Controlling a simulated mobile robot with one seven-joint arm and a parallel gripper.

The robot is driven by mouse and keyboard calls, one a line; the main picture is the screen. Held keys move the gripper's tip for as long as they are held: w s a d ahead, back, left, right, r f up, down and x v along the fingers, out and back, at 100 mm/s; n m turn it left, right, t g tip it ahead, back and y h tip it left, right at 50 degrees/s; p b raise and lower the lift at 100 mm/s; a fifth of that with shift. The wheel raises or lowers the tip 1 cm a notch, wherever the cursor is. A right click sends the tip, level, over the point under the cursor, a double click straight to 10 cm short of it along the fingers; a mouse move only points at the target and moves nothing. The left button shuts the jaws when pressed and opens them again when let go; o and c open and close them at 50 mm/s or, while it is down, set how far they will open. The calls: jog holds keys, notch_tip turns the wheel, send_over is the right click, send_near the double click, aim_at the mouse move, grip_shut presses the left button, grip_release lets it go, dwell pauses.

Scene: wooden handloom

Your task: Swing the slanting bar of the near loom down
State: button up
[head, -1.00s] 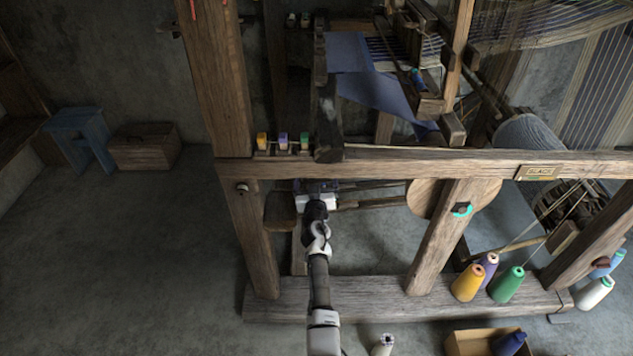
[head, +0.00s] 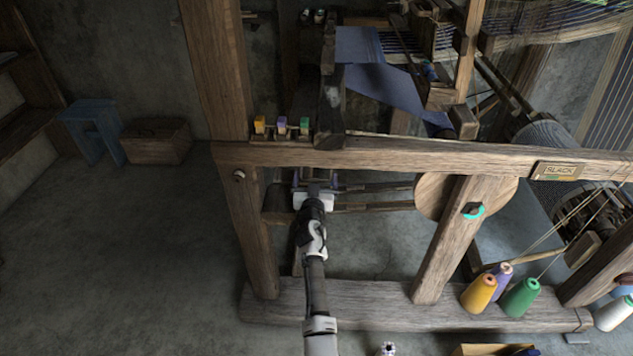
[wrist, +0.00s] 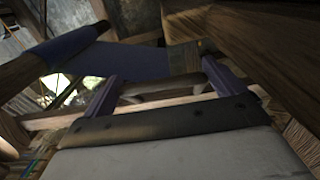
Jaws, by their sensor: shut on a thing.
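The near loom (head: 400,158) is a heavy wooden frame with a long horizontal beam across the head view. My gripper (head: 313,180) is just below this beam, near the left post, with its fingers pointing away from me. In the wrist view its two purple fingers (wrist: 163,88) stand on either side of a rounded wooden bar (wrist: 165,83), and it is shut on it. The grip is partly hidden by the beam and by my wrist in the head view. I cannot tell the bar's full length or tilt.
Small coloured spools (head: 282,125) stand on the beam. Two thin rods (head: 375,208) run right from near my gripper toward a round wooden disc (head: 432,195). Yarn cones (head: 480,293) stand on the lower rail (head: 370,303). The floor at left is open, with a blue stool (head: 92,130) and a chest (head: 157,142).

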jog(key=o, duration=1)
jog(key=shift+a+f, duration=0.1)
jog(key=shift+f, duration=0.1)
jog(key=shift+s, duration=0.15)
jog(key=s, duration=1.3)
jog(key=shift+s+p, duration=0.3)
jog(key=shift+p, duration=0.05)
